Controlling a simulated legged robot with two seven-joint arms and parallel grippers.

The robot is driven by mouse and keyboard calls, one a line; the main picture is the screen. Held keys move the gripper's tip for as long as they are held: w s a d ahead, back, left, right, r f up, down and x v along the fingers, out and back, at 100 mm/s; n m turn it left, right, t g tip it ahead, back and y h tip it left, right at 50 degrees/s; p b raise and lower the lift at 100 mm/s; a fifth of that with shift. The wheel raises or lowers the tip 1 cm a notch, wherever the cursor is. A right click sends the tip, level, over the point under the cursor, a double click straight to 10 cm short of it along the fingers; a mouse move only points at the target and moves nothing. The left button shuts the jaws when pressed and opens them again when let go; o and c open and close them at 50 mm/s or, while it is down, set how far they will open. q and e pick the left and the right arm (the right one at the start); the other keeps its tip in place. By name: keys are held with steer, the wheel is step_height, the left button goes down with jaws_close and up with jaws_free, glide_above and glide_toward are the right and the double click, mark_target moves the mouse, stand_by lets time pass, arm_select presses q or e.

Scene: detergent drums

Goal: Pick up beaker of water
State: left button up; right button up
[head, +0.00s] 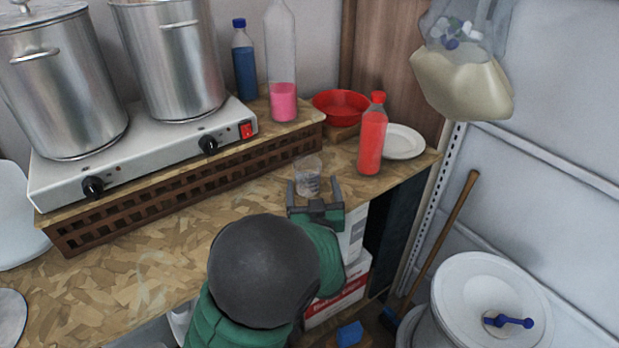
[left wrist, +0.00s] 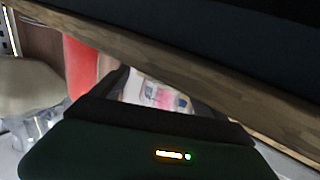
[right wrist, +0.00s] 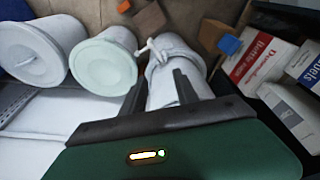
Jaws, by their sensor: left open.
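A small clear beaker (head: 307,176) stands on the chipboard table in the head view, near its right front edge. My left gripper (head: 315,188) is open, with one finger on each side of the beaker and the palm on its near side. I cannot tell whether the fingers touch it. The lower part of the beaker is partly hidden by the gripper. In the left wrist view, something pale shows between the dark fingers, too blurred to name. My right gripper (right wrist: 158,88) shows only in the right wrist view, with its fingers apart and nothing held.
A red bottle (head: 372,136) stands right of the beaker, with a white plate (head: 402,142) and red bowl (head: 341,104) behind. A hot plate (head: 150,150) with two steel pots fills the left. White drums (right wrist: 105,62) stand on the floor, near a cardboard carton (right wrist: 262,58).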

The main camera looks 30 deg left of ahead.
mark_target(306, 170)
arm_select(q)
steer(key=x, duration=0.4)
steer(key=shift+s+a, duration=0.1)
steer(key=shift+a, duration=0.15)
steer(key=shift+a+f, duration=0.2)
steer(key=shift+a, duration=0.3)
steer(key=shift+c, duration=0.8)
steer(key=shift+d+r, duration=0.2)
steer(key=shift+d, duration=0.35)
steer(key=c, duration=1.2)
steer(key=shift+a, duration=0.15)
steer(key=shift+c, duration=0.9)
steer(key=shift+a, duration=0.2)
arm_select(e)
steer(key=shift+a, duration=0.3)
